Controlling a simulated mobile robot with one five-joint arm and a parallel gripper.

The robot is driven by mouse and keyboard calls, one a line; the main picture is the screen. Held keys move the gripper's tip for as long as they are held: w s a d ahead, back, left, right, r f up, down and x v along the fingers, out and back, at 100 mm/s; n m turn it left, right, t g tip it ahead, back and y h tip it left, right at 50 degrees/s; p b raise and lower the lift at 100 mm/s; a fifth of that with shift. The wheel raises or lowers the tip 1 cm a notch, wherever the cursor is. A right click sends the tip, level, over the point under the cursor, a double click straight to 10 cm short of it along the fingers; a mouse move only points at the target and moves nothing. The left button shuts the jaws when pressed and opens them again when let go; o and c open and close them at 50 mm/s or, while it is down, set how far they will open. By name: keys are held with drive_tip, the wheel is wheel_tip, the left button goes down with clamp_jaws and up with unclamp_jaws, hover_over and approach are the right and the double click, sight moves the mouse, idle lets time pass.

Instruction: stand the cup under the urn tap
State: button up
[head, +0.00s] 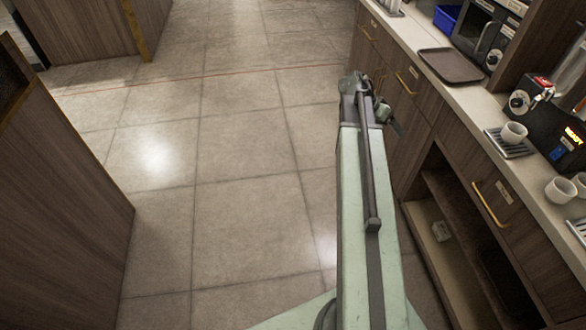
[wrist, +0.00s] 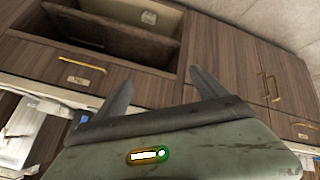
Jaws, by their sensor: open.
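A white cup (head: 514,133) stands on a slatted drip tray (head: 511,146) in front of a black machine (head: 562,128) on the right-hand counter. Two more white cups (head: 559,190) stand close together nearer me at the right edge. I cannot tell which machine is the urn, and no tap is clear. My gripper (head: 394,124) is out over the floor beside the cabinet fronts, left of the cups and apart from them. In the wrist view my gripper (wrist: 162,88) has its two fingers spread with nothing between them, facing the cabinet.
The counter (head: 447,94) runs along the right with a brown tray (head: 450,65) and a blue bin (head: 446,17). Below it are drawers with brass handles and an open shelf bay (head: 440,205). A wooden unit (head: 60,215) stands at left. The tiled floor between is clear.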

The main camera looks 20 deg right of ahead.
drive_tip(key=a+f+n+y, duration=0.1)
drive_tip(key=a+n, duration=0.4)
drive_tip(key=a, duration=1)
drive_tip(key=w+a+f+n+t+y, duration=0.1)
drive_tip(key=a+n+y, duration=0.3)
drive_tip(key=a, duration=1.1)
drive_tip(key=w+a+f+n+t+y, duration=0.1)
drive_tip(key=a+n, duration=0.4)
drive_tip(key=a, duration=1)
wheel_tip(320, 180, down, 2)
drive_tip(key=shift+w+f+n+y, duration=0.25)
drive_tip(key=shift+n+y, duration=0.15)
drive_tip(key=shift+y, duration=0.5)
